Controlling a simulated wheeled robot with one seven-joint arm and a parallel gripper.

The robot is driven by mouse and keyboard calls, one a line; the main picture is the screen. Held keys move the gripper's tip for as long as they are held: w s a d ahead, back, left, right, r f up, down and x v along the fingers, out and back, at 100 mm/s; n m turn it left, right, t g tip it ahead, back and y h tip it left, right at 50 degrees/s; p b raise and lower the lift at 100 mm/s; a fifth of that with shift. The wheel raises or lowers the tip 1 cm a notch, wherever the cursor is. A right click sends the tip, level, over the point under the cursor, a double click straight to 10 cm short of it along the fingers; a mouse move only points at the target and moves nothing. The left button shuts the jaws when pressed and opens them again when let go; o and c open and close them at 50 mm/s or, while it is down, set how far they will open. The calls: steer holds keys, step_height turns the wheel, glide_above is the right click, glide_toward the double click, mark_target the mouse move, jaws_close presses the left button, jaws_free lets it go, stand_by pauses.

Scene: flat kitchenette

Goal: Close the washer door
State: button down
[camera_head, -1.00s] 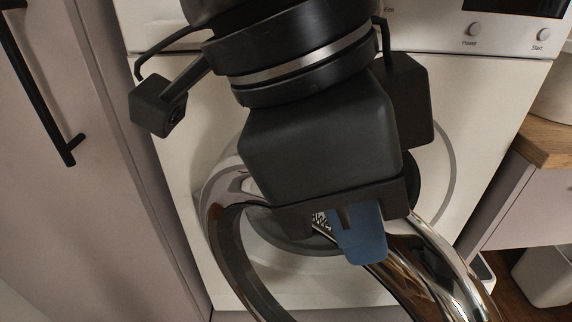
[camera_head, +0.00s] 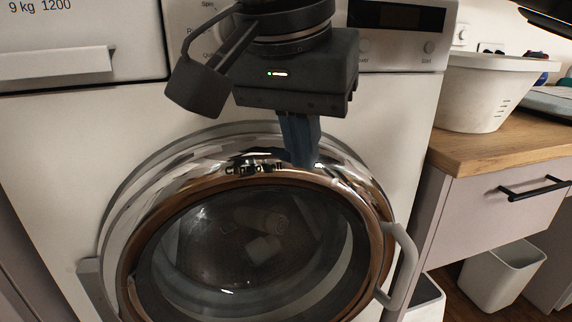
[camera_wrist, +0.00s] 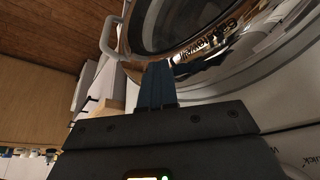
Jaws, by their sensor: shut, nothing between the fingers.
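The washer (camera_head: 70,150) is white and fills the middle of the head view. Its round door (camera_head: 150,190), with a chrome and copper-coloured rim and dark glass, lies over the front opening and looks shut or nearly shut; I cannot tell whether it is latched. The door handle (camera_head: 405,265) is on the right side of the rim. My gripper (camera_head: 303,163) is shut and empty, its blue fingers pointing down at the upper rim. They look at or very near the rim; contact is unclear. In the wrist view the fingers (camera_wrist: 157,68) are together beside the door rim (camera_wrist: 205,42).
A wooden counter (camera_head: 500,148) with a white basin (camera_head: 485,95) stands to the right, above a drawer with a black handle (camera_head: 535,189). A white bin (camera_head: 497,277) stands on the floor below. The washer's control panel (camera_head: 405,45) is just behind my gripper.

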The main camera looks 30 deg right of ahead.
steer(key=shift+w+d+n+t+y, duration=0.15)
steer(key=shift+w+d+n, duration=0.1)
steer(key=shift+w+n, duration=0.3)
steer(key=shift+w+d+n+t+y, duration=0.15)
steer(key=shift+w+d+n, duration=0.1)
steer(key=shift+w+n, duration=0.25)
steer(key=shift+w, duration=0.1)
steer(key=shift+b, duration=0.3)
